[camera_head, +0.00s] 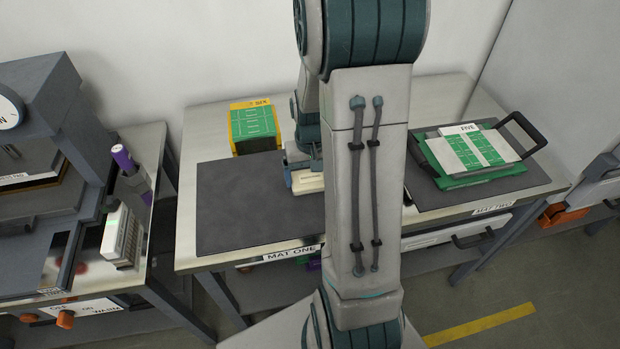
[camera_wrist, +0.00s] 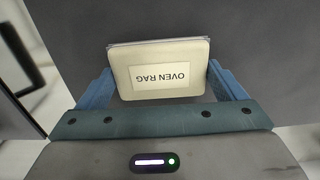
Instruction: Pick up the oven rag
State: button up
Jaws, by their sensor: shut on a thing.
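The oven rag (camera_wrist: 160,54) is a cream, flat block-like pad with a label reading OVEN RAG, seen upside down in the wrist view. My gripper (camera_wrist: 160,85) has its two blue fingers on either side of the rag and is shut on it. In the head view the cream rag (camera_head: 308,181) shows at the fingers of my gripper (camera_head: 303,170), over the right part of the dark mat labelled MAT ONE (camera_head: 235,205). My arm hides part of the rag there. I cannot tell whether the rag touches the mat.
A yellow box with green boards (camera_head: 253,128) stands behind the mat. On the right, a second dark mat (camera_head: 430,197) bears a handled tray (camera_head: 530,135) with green boards. A side bench (camera_head: 155,150) at left holds a purple-topped bottle (camera_head: 124,160) and a white rack (camera_head: 121,238).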

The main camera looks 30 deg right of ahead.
jog(key=shift+r, duration=0.15)
jog(key=shift+r, duration=0.3)
jog(key=r, duration=0.3)
jog(key=shift+d+r, duration=0.3)
jog(key=shift+r, duration=0.05)
jog(key=s+d+r, duration=0.3)
jog(key=d+r, duration=0.3)
jog(key=d, duration=0.4)
jog(key=shift+s+d+r, duration=0.2)
jog(key=shift+d, duration=0.1)
